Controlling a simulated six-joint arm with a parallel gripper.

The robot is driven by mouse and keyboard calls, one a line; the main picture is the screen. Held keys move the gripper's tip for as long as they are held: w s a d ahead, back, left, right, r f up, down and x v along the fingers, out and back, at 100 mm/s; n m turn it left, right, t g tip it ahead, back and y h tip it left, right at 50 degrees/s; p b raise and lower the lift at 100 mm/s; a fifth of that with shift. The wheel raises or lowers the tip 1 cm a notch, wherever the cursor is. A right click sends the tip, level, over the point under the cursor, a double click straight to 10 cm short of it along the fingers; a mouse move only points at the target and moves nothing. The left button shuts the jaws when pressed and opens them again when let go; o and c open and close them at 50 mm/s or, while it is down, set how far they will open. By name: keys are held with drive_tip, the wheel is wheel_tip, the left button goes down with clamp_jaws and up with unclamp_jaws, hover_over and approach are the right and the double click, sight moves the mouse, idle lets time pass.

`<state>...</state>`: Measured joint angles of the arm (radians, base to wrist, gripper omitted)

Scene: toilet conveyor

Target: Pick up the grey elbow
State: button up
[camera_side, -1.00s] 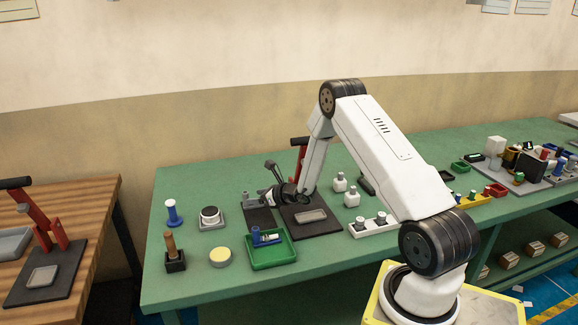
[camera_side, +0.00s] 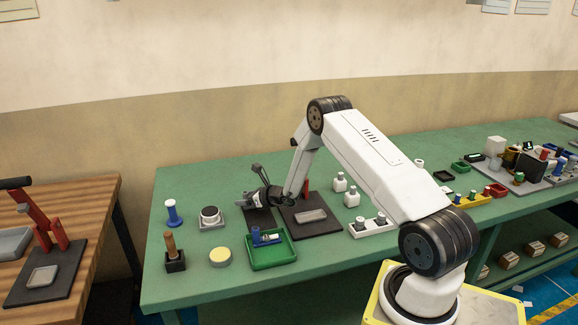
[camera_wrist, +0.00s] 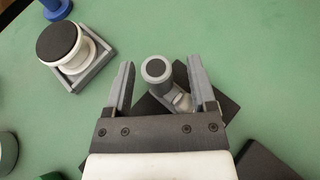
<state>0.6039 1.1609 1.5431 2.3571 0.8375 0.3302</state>
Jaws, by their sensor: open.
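The grey elbow (camera_wrist: 157,70) lies between the two fingers of my gripper (camera_wrist: 162,82) in the wrist view. Its round end with a dark centre faces the camera, and a short arm runs down to the right. My gripper is open, with a gap on the left of the elbow; the right finger is close to its lower arm, and I cannot tell if they touch. In the side view my gripper (camera_side: 258,198) is low over a dark plate, and the elbow is too small there to make out clearly.
A round white fixture with a black top (camera_wrist: 66,45) stands to the left, with a blue peg (camera_wrist: 57,8) beyond it. A green tray (camera_side: 272,262) is in front of my gripper. A dark base plate (camera_side: 325,226) is on the right. Green table is bare between these.

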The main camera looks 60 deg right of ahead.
drive_tip(key=shift+w, duration=0.2)
idle(0.4)
clamp_jaws()
